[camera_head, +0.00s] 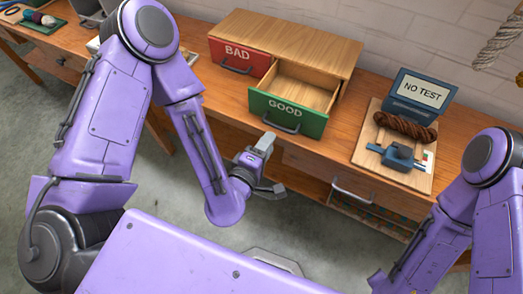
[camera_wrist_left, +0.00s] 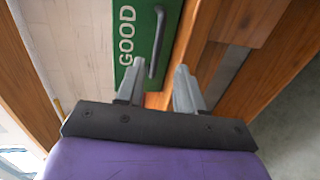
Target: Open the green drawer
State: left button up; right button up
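The green drawer (camera_head: 287,114), labelled GOOD, stands pulled out of the wooden cabinet, and its empty-looking inside shows. Its dark bar handle (camera_head: 282,127) is on the front. In the left wrist view the green front (camera_wrist_left: 134,40) and handle (camera_wrist_left: 156,42) lie just beyond my fingertips. My left gripper (camera_head: 270,166) is below and in front of the handle, with its fingers apart and nothing between them; it also shows open in the left wrist view (camera_wrist_left: 157,82). My right arm is at the lower right, but its gripper does not show.
The red drawer (camera_head: 238,56), labelled BAD, is shut beside the green one. To the right, a board (camera_head: 366,150) holds a brown skein (camera_head: 405,127) and a blue device under a NO TEST sign (camera_head: 420,91). The bench has its own metal handle (camera_head: 352,191) below.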

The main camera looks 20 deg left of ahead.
pick_arm(q)
jog(key=p+v, duration=0.1)
jog(key=v, duration=0.1)
jog(key=p+v, duration=0.1)
jog(key=v, duration=0.1)
jog(key=shift+r, duration=0.2)
pick_arm(e)
notch_tip(320, 180, up, 4)
